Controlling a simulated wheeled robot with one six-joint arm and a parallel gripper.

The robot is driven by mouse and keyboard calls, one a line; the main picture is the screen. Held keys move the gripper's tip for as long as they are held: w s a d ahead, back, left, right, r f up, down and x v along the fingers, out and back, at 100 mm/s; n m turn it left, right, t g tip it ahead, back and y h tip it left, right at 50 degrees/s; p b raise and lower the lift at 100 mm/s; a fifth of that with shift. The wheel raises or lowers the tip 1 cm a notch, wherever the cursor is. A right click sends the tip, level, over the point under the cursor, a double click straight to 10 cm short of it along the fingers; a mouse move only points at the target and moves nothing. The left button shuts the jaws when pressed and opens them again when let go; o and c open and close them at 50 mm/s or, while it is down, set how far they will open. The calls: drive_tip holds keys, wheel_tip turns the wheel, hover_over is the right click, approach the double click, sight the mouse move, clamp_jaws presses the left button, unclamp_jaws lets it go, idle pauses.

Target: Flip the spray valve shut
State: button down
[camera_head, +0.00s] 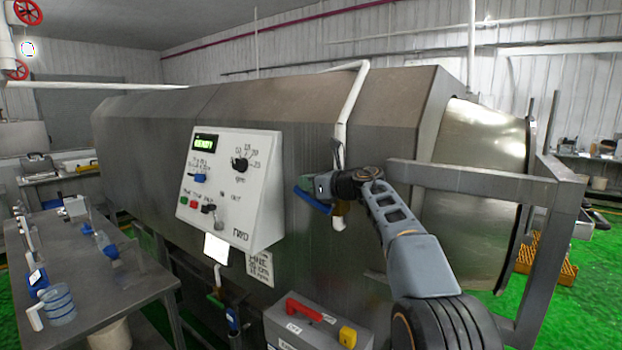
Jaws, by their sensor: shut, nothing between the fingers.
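The spray valve appears to be the brass valve (342,208) on the white pipe (352,95) that runs down the side of the drum housing. Its blue lever (312,200) slants from upper left down to the right. My gripper (308,183) is shut and empty, close beside the lever at its upper side. I cannot tell whether it touches the lever. My wrist and arm hide part of the pipe and the valve body.
A white control panel (228,190) juts out left of the valve. A steel frame (480,180) stands at right before the metal drum (480,130). A grey box with a red handle (305,310) is below. A steel table (100,280) with labware stands at left.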

drive_tip(key=shift+w+a+f+g+h, duration=0.2)
drive_tip(key=shift+g+h, duration=0.1)
drive_tip(key=shift+h, duration=0.1)
drive_tip(key=b+v, duration=0.4)
drive_tip(key=v, duration=1)
drive_tip(key=shift+a, duration=0.2)
